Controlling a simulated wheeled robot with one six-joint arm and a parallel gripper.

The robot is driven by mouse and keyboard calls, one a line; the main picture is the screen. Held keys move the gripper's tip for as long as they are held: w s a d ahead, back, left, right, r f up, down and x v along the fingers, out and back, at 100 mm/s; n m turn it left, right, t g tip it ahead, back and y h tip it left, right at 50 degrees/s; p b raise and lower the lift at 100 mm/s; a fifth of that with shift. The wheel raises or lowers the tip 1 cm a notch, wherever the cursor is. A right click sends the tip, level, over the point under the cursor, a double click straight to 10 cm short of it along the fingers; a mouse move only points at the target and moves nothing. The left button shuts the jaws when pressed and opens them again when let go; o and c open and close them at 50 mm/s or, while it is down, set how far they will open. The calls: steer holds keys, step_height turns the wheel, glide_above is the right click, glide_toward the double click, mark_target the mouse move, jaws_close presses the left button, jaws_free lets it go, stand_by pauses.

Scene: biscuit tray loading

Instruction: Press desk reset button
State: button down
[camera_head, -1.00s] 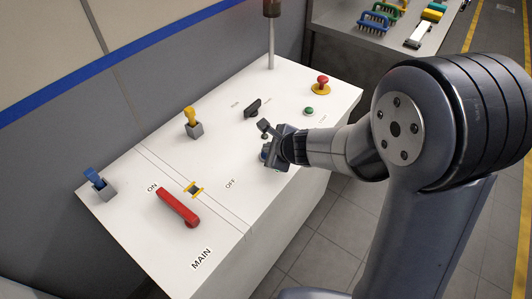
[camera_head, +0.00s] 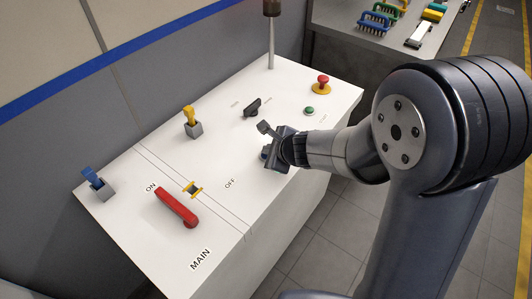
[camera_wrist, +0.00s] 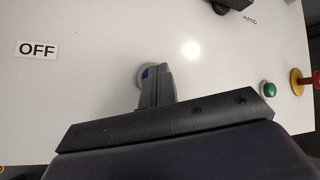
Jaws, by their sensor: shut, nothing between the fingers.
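My gripper (camera_head: 269,157) is shut and empty, at the near edge of the white desk (camera_head: 150,210). In the wrist view my gripper (camera_wrist: 153,72) has its fingertips right over the button's right side. I cannot tell whether they touch it or whether it is pushed in.
A green button (camera_head: 309,111) and red emergency stop (camera_head: 321,82) sit to the right. A black rotary switch (camera_head: 252,107) is behind my gripper. A yellow lever (camera_head: 189,117), red handle (camera_head: 177,207) and blue lever (camera_head: 92,177) stand leftward. A lamp pole (camera_head: 270,45) rises behind.

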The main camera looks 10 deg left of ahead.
steer(key=shift+r+p, duration=0.8)
steer(key=shift+r, duration=0.15)
step_height(320, 180, up, 5)
steer(key=p, duration=0.4)
steer(key=shift+p, duration=0.3)
steer(key=shift+f, duration=0.2)
step_height(320, 180, up, 4)
steer(key=p, duration=0.4)
steer(key=shift+r, duration=0.1)
stand_by(0.6)
stand_by(0.3)
